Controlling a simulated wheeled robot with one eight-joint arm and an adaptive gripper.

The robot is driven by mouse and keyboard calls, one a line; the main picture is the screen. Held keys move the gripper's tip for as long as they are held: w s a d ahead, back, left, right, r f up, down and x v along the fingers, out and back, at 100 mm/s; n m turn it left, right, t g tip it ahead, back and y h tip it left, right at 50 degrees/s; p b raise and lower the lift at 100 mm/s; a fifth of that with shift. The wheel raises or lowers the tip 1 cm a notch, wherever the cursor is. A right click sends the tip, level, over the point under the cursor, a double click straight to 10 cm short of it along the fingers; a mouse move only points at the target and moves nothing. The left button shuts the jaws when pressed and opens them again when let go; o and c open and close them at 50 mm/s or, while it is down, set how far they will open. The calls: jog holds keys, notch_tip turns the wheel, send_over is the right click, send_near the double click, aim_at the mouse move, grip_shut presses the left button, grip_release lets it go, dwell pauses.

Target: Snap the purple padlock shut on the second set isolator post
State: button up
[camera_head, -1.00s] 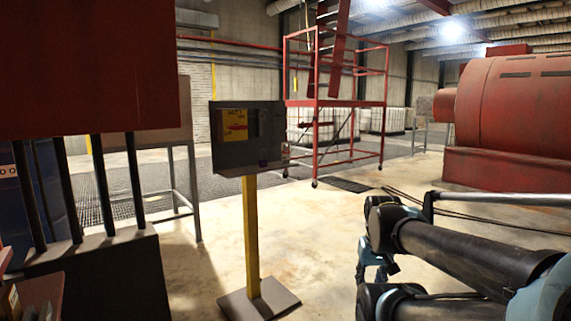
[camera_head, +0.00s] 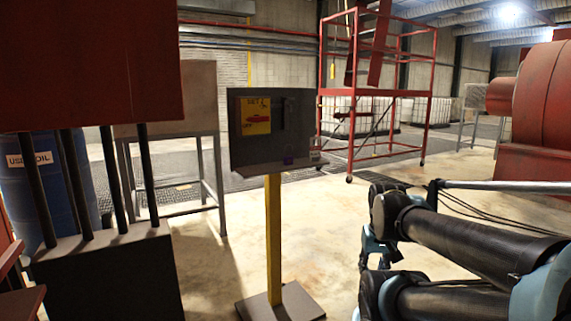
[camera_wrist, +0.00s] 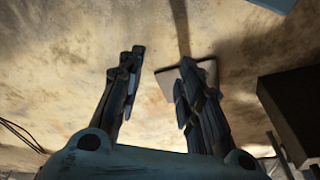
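The isolator post is a dark grey box (camera_head: 292,110) on a yellow pole (camera_head: 273,235) with a square floor plate (camera_head: 280,304). Its yellow label (camera_head: 255,118) seems to read SET 2 and carries a red handle shape. My gripper (camera_wrist: 162,62) is open and empty in the wrist view, pointing at the floor. A pale plate behind the right finger may be the post's base. The padlock is not visible there.
A red cabinet (camera_head: 90,60) on dark legs overhangs the left, with a blue oil drum (camera_head: 40,180) behind it. A red wheeled scaffold (camera_head: 345,90) stands further back.

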jog(key=o, duration=0.6)
jog(key=shift+w+a+r+m+t+y, duration=0.3)
jog(key=shift+w+a+r+m, duration=0.1)
jog(key=shift+a+r, duration=0.35)
jog(key=shift+o, duration=0.2)
jog(key=m+t+y, duration=0.8)
jog(key=m+t, duration=0.3)
jog(key=m, duration=1.8)
send_near(290, 157)
jog(key=x, duration=0.6)
jog(key=shift+s+a+f, duration=0.1)
jog(key=shift+a+f, duration=0.1)
jog(key=shift+a, duration=0.1)
jog(key=shift+d+x, duration=0.1)
jog(key=shift+x, duration=1.2)
jog(key=shift+d+x, duration=0.15)
jog(key=shift+x, duration=1.1)
